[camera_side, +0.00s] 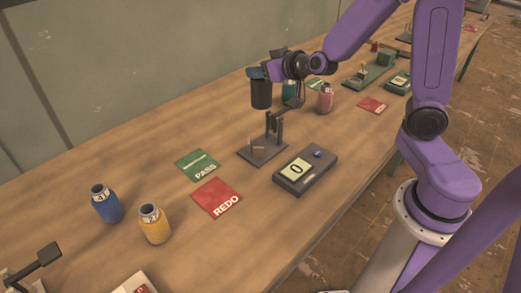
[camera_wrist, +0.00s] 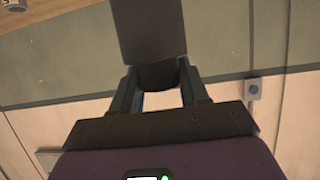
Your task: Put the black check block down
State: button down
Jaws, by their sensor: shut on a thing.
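The black check block (camera_side: 261,95) is held up in the air above the table in the side view. My gripper (camera_side: 266,72) is shut on its upper end, and the block hangs roughly upright below it. In the wrist view the block (camera_wrist: 151,32) is a plain dark shape reaching to the top edge, and my gripper's fingertips (camera_wrist: 158,75) close on its near end. The block is clear of the wooden table (camera_side: 130,165).
A dark stand (camera_side: 264,152) with an upright post is below and nearby. A grey box with a display reading 0 (camera_side: 305,172), a green PASS card (camera_side: 198,165) and a red REDO card (camera_side: 216,197) lie nearer. Blue (camera_side: 106,205) and yellow (camera_side: 154,225) bottles stand left. Table space behind PASS is clear.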

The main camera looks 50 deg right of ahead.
notch_tip(320, 180, down, 17)
jog(key=shift+a, duration=0.15)
dwell(0.8)
jog(key=shift+w+f, duration=0.1)
jog(key=shift+f, duration=0.1)
jog(key=c, duration=0.6)
grip_release()
jog(key=shift+o, duration=0.2)
jog(key=v, duration=0.7)
jog(key=shift+s+r, duration=0.3)
